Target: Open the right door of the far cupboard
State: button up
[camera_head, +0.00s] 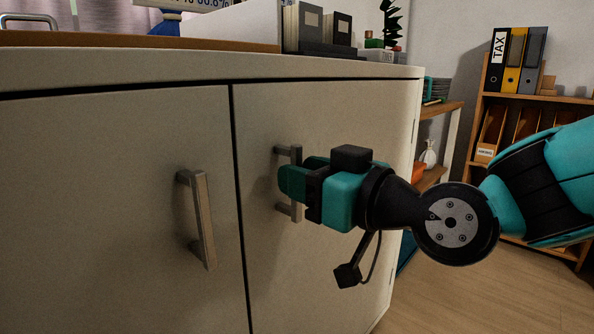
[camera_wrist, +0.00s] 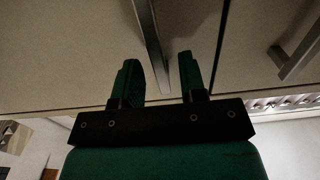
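The cupboard's pale right door (camera_head: 335,112) is shut, level with the left door (camera_head: 110,200) across a dark seam. Its grey bar handle (camera_head: 296,211) is upright, with its middle hidden behind my gripper (camera_head: 296,174) in the head view. In the wrist view, my gripper (camera_wrist: 160,70) has its two green fingers apart. The right door's handle (camera_wrist: 152,45) runs into the gap between them, with space visible on both sides. I see no finger closed on it.
The left door's handle (camera_head: 203,220) is beside the seam. Folders (camera_head: 303,27) and papers stand on the cupboard top (camera_head: 200,62). A wooden shelf (camera_head: 544,97) with binders is at the right back. Bare floor (camera_head: 450,290) lies right of the cupboard.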

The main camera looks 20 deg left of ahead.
jog(key=shift+x, duration=0.85)
jog(key=shift+d, duration=0.1)
grip_shut()
